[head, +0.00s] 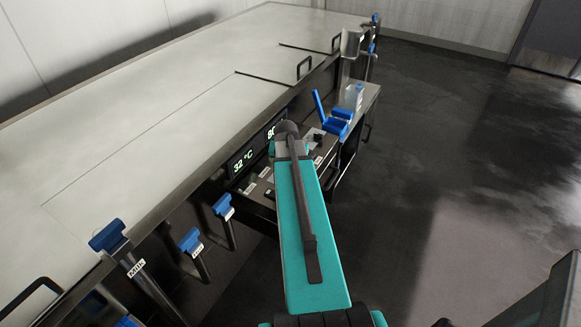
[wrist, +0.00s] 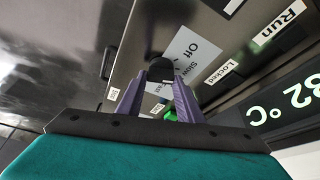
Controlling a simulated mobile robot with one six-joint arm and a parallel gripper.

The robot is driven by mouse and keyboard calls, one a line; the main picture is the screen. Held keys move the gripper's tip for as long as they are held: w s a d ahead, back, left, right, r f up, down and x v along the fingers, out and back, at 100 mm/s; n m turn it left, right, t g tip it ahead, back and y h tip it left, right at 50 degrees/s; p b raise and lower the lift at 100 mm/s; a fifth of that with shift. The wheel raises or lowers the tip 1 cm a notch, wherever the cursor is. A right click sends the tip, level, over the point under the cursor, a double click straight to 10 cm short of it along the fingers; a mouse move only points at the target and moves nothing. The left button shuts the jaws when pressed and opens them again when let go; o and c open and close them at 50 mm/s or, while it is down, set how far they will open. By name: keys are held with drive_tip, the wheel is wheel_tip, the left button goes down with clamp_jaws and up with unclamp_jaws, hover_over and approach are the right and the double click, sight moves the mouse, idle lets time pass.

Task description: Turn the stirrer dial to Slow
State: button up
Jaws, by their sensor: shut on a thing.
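The stirrer dial is a black knob (wrist: 160,69) on a pale plate (wrist: 192,55) in the wrist view. The plate carries the words Off and Slow, and another word partly hidden by my gripper. My gripper (wrist: 160,80) has its two purple fingers on either side of the knob and is shut on it. The pointer of the knob is not visible, so its setting cannot be told.
A display reading 32 °C (head: 243,161) is on the front panel. Blue-handled levers (head: 223,206) stand at left, and a blue device (head: 336,122) sits on a side shelf. Floor at right is open.

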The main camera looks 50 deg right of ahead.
drive_tip(key=o, duration=1.1)
drive_tip(key=shift+r, duration=0.1)
drive_tip(key=shift+b+v, duration=1.3)
drive_tip(key=shift+v, duration=5.55)
drive_tip(key=shift+s, duration=0.25)
